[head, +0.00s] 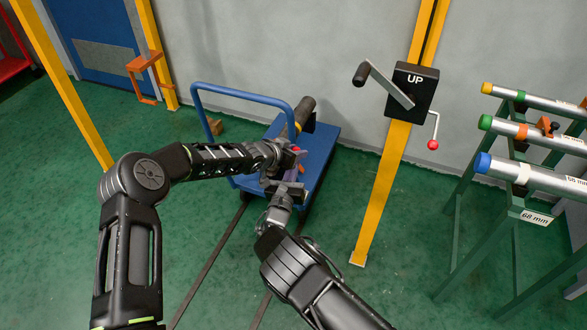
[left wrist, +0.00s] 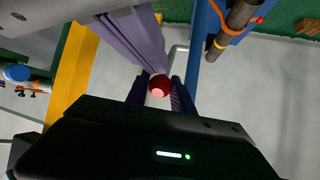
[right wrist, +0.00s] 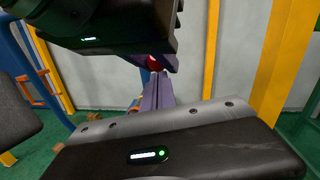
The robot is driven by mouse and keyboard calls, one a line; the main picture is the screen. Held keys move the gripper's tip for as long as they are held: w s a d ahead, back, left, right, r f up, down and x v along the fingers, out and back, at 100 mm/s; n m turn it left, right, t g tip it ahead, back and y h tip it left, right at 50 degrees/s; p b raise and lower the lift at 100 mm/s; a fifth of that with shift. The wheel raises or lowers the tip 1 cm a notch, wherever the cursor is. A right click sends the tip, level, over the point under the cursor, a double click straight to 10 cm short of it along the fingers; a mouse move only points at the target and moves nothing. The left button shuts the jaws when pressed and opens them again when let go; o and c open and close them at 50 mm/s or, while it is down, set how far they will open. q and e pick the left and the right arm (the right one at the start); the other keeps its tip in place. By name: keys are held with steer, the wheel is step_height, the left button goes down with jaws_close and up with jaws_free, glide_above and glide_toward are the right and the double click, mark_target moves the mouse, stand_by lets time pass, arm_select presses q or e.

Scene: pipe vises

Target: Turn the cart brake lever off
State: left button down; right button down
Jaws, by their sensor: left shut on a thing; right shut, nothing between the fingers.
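The blue cart (head: 322,150) stands on the floor rails, with a tall blue push handle and a dark pipe (head: 303,112) on it. My left gripper (head: 297,153) is over the cart, its fingers closed around a red ball knob (left wrist: 159,88). A thin grey lever rod (left wrist: 174,52) runs off from the knob in the left wrist view. The knob also shows in the right wrist view (right wrist: 154,63), partly hidden by my left gripper. My right gripper (head: 289,187) is shut and empty, just nearer than the left one; its purple fingers (right wrist: 158,95) point toward the knob.
A yellow post carries a black box marked UP (head: 415,88) with a crank and a small red-knobbed lever. A green rack (head: 480,205) with several pipes stands at the right. An orange bracket (head: 146,75) is on a yellow post at the back left.

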arm_select(q)
steer(key=shift+s+f, duration=0.3)
steer(key=shift+f, duration=0.25)
arm_select(e)
steer(key=shift+w+r, duration=0.25)
steer(key=shift+r, duration=0.4)
arm_select(q)
steer(key=c, duration=1.3)
jaws_free()
steer(key=shift+s+a, duration=0.1)
steer(key=shift+o, duration=1)
steer(key=shift+r, duration=0.1)
arm_select(e)
steer(key=shift+s+f, duration=0.1)
steer(key=shift+f, duration=0.05)
arm_select(q)
steer(key=shift+s+a+r, duration=0.1)
steer(key=shift+s+r, duration=0.1)
steer(key=shift+r, duration=0.1)
steer(key=v, duration=1.1)
arm_select(e)
steer(key=shift+s+f, duration=0.1)
steer(key=shift+f, duration=0.1)
arm_select(q)
steer(key=shift+a, duration=0.15)
